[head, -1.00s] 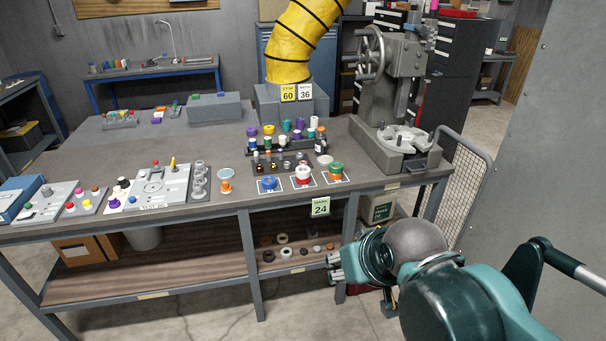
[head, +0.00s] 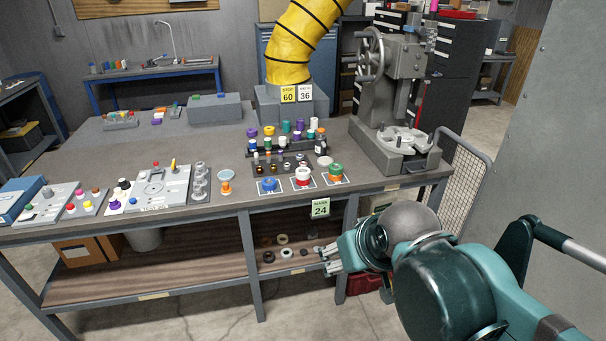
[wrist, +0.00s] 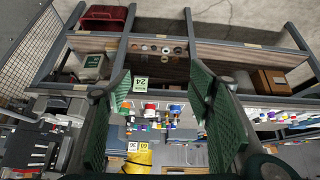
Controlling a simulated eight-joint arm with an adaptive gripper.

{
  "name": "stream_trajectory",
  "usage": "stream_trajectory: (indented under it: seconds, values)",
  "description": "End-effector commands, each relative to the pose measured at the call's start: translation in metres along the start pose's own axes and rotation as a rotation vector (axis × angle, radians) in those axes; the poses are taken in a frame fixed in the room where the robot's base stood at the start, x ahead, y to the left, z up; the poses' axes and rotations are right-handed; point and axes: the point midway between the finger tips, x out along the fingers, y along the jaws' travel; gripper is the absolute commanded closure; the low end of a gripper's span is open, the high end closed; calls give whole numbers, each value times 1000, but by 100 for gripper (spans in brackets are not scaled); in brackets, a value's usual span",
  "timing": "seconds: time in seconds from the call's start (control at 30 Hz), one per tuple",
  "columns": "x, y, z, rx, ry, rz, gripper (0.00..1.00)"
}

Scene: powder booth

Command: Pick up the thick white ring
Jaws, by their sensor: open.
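The lower shelf (head: 190,262) has dark rings (head: 268,257) near the pale ones. A bench leg (head: 252,265) stands left of them, another right. The bench top edge with a green-white 24 sign (head: 320,207) overhangs the shelf. A red box (head: 364,279) sits at right.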

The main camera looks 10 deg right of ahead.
Motion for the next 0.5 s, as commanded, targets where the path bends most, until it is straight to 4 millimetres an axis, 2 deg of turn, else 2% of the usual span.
stream_trajectory:
  seconds: [0.5]
  values:
    - [-10,7,-93,-197,-81,-10,48]
